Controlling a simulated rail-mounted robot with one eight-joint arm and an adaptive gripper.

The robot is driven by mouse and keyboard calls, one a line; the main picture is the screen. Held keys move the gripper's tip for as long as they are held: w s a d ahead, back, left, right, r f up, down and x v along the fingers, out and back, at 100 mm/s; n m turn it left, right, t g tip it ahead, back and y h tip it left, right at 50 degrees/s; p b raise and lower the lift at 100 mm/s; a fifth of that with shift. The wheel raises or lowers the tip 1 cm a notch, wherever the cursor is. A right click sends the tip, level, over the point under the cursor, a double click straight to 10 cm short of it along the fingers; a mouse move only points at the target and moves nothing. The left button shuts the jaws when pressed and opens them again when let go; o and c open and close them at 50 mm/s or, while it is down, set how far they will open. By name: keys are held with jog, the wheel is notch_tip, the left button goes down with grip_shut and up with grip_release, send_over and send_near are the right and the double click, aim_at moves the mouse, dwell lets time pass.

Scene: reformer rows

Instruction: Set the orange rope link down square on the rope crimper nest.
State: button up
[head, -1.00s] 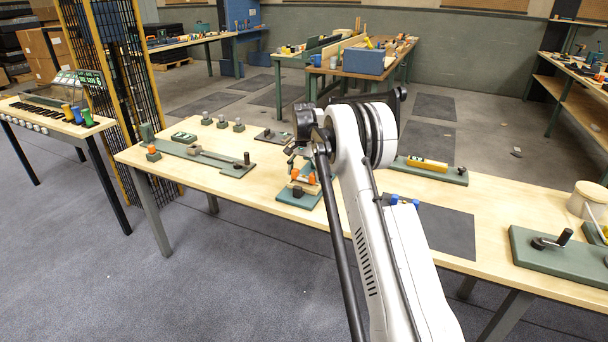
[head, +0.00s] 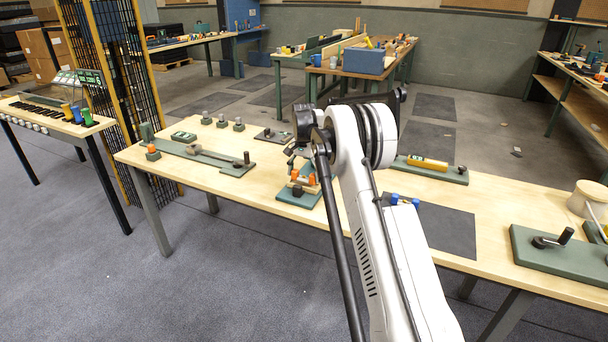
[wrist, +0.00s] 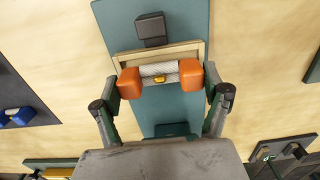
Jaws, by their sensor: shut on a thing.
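The orange rope link (wrist: 160,76) has two orange end blocks joined by a pale rope with a yellow piece at its middle. My gripper (wrist: 162,89) is shut on it, one finger against the outer side of each end block. In the wrist view the link lies over the wooden frame of the rope crimper nest (wrist: 170,118), a teal plate with a dark block at its far end. In the head view the link (head: 312,179) shows just above the nest (head: 292,198), partly hidden by my arm. Whether it touches the nest I cannot tell.
A long green fixture (head: 205,155) with a handle lies to the left on the table. A green base with a yellow cylinder (head: 428,163) and a dark mat (head: 445,235) with blue pieces lie to the right. Bare wood surrounds the nest.

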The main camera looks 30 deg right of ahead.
aim_at(304, 178)
jog(key=shift+f+b, duration=0.4)
jog(key=shift+f, duration=0.45)
jog(key=o, duration=1.2)
notch_tip(304, 178, up, 12)
jog(key=shift+r, duration=0.1)
